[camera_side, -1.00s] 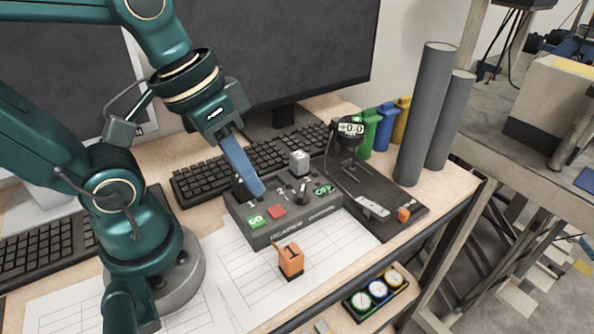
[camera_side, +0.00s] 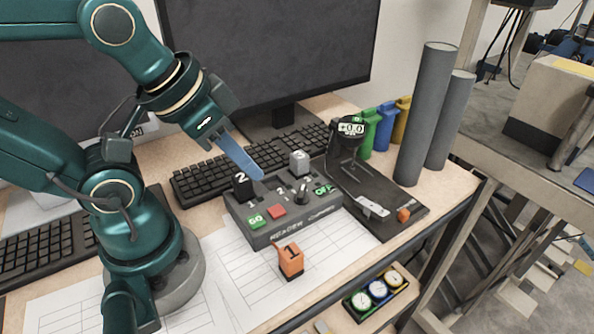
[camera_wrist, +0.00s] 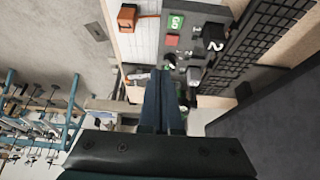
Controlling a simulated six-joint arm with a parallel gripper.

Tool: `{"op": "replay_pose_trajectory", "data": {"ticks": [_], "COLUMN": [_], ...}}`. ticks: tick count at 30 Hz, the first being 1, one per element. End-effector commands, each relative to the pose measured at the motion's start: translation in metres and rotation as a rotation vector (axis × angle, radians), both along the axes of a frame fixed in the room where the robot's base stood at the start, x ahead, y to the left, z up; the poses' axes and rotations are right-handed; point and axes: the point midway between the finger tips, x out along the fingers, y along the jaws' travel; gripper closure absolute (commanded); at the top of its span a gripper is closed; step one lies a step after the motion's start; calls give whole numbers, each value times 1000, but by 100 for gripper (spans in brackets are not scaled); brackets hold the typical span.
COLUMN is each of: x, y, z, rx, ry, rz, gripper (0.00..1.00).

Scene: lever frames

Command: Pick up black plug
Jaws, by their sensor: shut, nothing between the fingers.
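The black plug (camera_side: 242,186), marked with a white 2, stands at the back left corner of the grey reader box (camera_side: 290,231). It also shows in the wrist view (camera_wrist: 213,37), at the upper right. My gripper (camera_side: 259,174), with long blue fingers, is shut and empty. Its tips are above the back of the box, to the right of the black plug and apart from it. In the wrist view the shut fingers (camera_wrist: 165,80) point up the picture, with the plug beyond them and to the right.
An orange block marked 1 (camera_side: 291,262) sits on paper before the box. A grey plug (camera_side: 299,162) stands at the box's back. A keyboard (camera_side: 220,172) lies behind. A black gauge stand (camera_side: 350,150) and tall grey cylinders (camera_side: 425,115) are at the right.

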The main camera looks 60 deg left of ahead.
Motion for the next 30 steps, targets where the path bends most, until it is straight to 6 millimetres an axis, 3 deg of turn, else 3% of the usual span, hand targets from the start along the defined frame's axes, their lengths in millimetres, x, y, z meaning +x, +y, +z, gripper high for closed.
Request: {"op": "replay_pose_trajectory", "data": {"ticks": [5,6,11,12,21,26,30], "x": [0,0,0,0,0,3,14], "y": [0,0,0,0,0,1,16], "z": [0,0,0,0,0,4,-1], "rx": [0,0,0,0,3,55,108], "ry": [0,0,0,0,0,10,110], "rz": [0,0,0,0,-5,-99,-144], "gripper": [100,96,35,28,28,28,28]}}
